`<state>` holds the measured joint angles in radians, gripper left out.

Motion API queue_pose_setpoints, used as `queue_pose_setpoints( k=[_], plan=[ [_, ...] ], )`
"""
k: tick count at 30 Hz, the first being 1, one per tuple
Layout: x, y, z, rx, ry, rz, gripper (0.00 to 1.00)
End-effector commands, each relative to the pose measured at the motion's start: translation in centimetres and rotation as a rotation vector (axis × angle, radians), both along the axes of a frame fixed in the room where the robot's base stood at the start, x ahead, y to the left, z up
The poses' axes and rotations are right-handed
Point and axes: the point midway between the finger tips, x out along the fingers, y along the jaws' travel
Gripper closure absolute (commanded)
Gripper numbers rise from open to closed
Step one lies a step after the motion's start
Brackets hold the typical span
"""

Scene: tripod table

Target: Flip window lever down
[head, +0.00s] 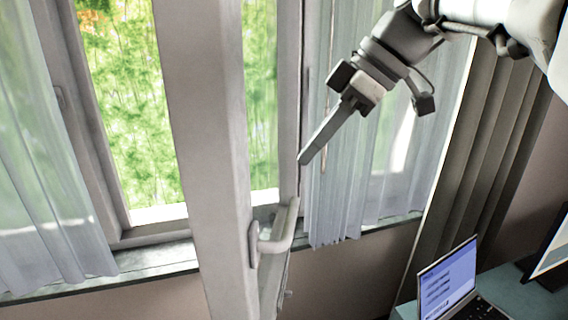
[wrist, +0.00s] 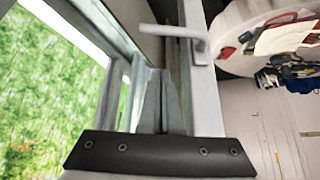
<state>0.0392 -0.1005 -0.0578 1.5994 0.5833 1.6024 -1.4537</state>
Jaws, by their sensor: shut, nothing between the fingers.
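The window lever (head: 283,228) is a pale handle on the edge of the open window sash (head: 205,130). In the head view its grip slants up and to the right from its mount. In the wrist view the lever (wrist: 172,32) shows at the top, its grip reaching left from the mount. My gripper (head: 303,160) is shut and empty. In the head view its tip appears above and slightly right of the lever's upper end, with a gap in the picture. In the wrist view my gripper's fingers (wrist: 156,85) point toward the lever; contact is not visible.
Sheer curtains (head: 345,190) hang behind my gripper, and a window sill (head: 150,260) runs below. A laptop (head: 448,280) stands on a desk at the lower right. The wrist view shows a round white table (wrist: 237,65) with papers and small items beyond the sash.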

Motion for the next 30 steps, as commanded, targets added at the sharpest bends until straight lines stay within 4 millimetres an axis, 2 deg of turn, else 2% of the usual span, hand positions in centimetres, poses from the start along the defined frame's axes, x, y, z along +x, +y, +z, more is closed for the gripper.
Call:
queue_pose_setpoints(
  k=[6, 13, 18, 30],
  plan=[
    [0.3, 2.7, -4.0, -0.001, 0.003, 0.002, 1.00],
    [0.2, 1.9, -6.9, -0.001, 0.000, -0.002, 1.00],
    [0.2, 1.8, -7.7, -0.001, 0.000, -0.001, 1.00],
    [0.2, 1.7, -7.7, 0.000, 0.003, -0.001, 1.00]
  ],
)
